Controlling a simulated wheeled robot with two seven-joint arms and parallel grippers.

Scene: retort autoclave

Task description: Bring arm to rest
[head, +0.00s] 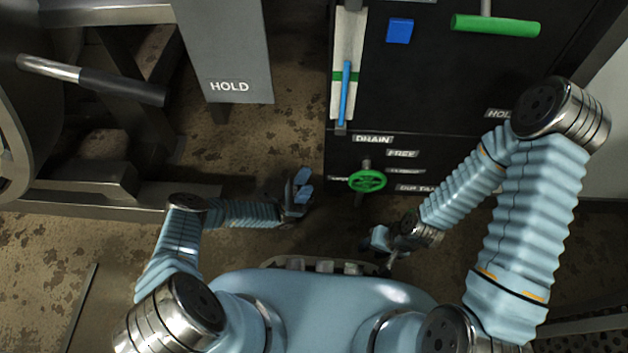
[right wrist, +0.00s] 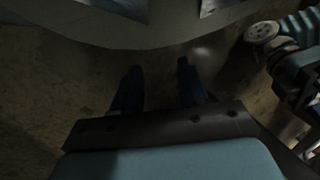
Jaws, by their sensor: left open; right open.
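My left gripper (head: 301,190) is in the middle of the head view, left of the green valve wheel. Its blue fingers are apart and empty, over the floor. My right gripper (head: 384,246) is low and right of centre in the head view, close to the front of my body and below the green wheel. The right wrist view shows the right gripper's (right wrist: 158,88) two dark fingers spread, with nothing between them. My right arm is bent sharply, its elbow high at the right. Neither gripper touches anything that I can see.
A dark cabinet stands ahead with a green valve wheel (head: 367,181), a green bar handle (head: 495,25), a blue button (head: 399,31) and a blue lever (head: 346,94). A grey HOLD panel (head: 228,50) and a black-gripped handle (head: 120,86) are at the left. Stained floor (head: 270,145) is open between.

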